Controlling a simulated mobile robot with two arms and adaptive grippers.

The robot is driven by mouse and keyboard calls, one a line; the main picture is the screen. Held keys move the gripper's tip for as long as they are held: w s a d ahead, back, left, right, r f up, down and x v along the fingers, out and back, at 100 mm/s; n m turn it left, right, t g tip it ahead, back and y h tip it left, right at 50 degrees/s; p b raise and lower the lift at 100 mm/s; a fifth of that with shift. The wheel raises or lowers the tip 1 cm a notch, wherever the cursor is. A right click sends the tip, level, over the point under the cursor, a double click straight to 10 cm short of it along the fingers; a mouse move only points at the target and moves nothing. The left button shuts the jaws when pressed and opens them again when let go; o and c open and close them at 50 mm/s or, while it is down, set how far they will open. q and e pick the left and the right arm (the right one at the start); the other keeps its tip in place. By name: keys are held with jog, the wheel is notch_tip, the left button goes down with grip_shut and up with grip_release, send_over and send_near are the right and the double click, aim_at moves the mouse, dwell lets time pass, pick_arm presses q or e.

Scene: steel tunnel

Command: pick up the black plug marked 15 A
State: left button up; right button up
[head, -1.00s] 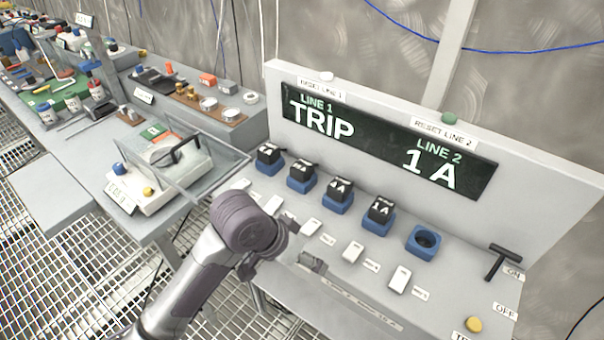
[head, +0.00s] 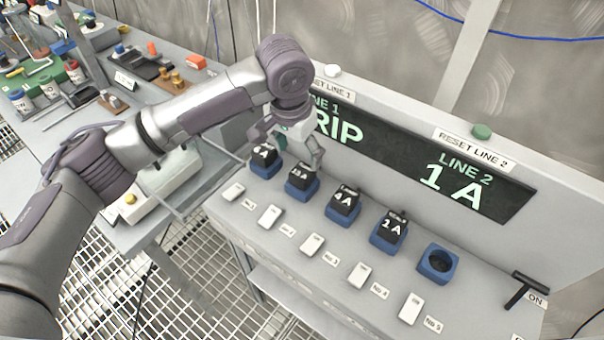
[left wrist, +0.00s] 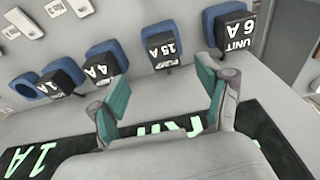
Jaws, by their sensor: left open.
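The black plug marked 15 A (head: 302,177) sits upright in a blue socket, second from the left in the row. It also shows upside down in the left wrist view (left wrist: 162,51). My left gripper (head: 289,158) is open and empty above the row, close to this plug. In the left wrist view, its two teal-padded fingertips (left wrist: 160,80) stand apart with the 15 A plug just beyond the gap between them. I cannot tell whether a finger touches it. My right gripper is not in view.
Black plugs marked 6 A (left wrist: 234,32), 4 A (head: 343,202) and 1 A (head: 390,226) flank it. An empty blue socket (head: 438,264) is at the right. White switches (head: 312,244) line the front. The display panel (head: 462,183) rises behind, and a black handle (head: 524,287) stands right.

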aim_at(302, 171)
pick_arm(q)
jog(key=f, duration=0.3)
jog(key=shift+w+d, duration=0.2)
jog(key=shift+w, duration=0.15)
jog(key=shift+w+f+p, duration=0.15)
jog(key=shift+w+f, duration=0.05)
jog(key=shift+f, duration=0.35)
jog(key=shift+w+f+p, duration=0.15)
jog(key=shift+f, duration=0.35)
jog(key=f, duration=0.3)
jog(key=shift+w+d+f+p, duration=0.15)
jog(key=shift+w+f+p, duration=0.1)
jog(key=shift+p, duration=0.1)
jog(key=shift+f, duration=0.3)
jog(key=shift+c, duration=0.5)
jog(key=c, duration=1.2)
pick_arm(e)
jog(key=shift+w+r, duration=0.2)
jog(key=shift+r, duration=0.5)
